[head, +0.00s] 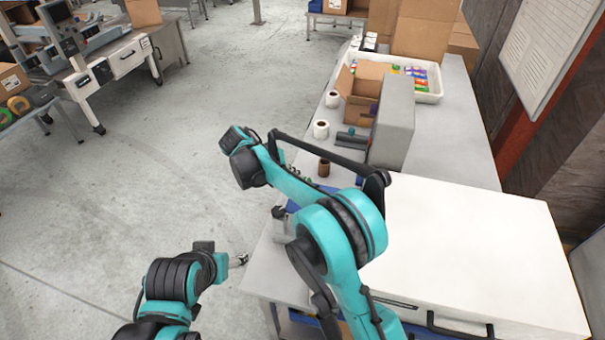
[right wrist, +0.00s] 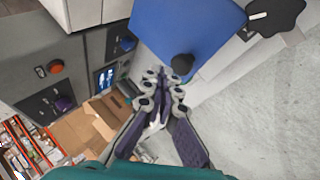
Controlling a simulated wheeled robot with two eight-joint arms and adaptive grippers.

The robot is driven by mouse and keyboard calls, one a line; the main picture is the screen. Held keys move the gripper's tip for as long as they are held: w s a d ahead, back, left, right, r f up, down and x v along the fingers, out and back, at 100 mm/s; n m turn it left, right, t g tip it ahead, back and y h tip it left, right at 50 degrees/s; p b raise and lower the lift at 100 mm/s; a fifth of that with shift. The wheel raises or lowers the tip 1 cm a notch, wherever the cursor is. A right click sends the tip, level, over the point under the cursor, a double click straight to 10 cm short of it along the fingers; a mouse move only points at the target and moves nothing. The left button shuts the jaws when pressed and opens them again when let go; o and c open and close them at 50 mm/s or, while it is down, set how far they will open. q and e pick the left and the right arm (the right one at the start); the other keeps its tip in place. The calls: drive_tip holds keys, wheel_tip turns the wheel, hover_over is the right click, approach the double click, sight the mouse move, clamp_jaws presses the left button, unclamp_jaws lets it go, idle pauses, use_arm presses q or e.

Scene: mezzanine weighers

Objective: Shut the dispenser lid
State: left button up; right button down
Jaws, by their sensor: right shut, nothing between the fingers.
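A blue panel (right wrist: 190,30) with a round black knob (right wrist: 182,64) fills the top middle of the right wrist view; it looks like the dispenser lid. How far it stands open I cannot tell. My right gripper (right wrist: 164,88) is shut and empty, its fingertips close to the knob; whether they touch it is unclear. In the head view my right arm hides most of the dispenser, and only a bit of blue (head: 292,207) shows beside it. My left gripper (head: 240,260) is low at the bench's left edge, away from the lid; its fingers are too small to read.
A large white box (head: 470,250) covers the bench's near right. A grey box (head: 395,120), an open carton (head: 362,88), white rolls (head: 321,129) and a brown cup (head: 323,168) stand farther back. The floor (head: 180,120) left of the bench is clear.

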use_arm(q)
drive_tip(key=shift+f+b, duration=0.75)
drive_tip(key=shift+f, duration=0.2)
use_arm(e)
drive_tip(key=f, duration=0.1)
drive_tip(key=a+f, duration=0.2)
drive_tip(key=shift+w+f, duration=0.2)
drive_tip(key=shift+f, duration=0.2)
drive_tip(key=shift+f, duration=0.1)
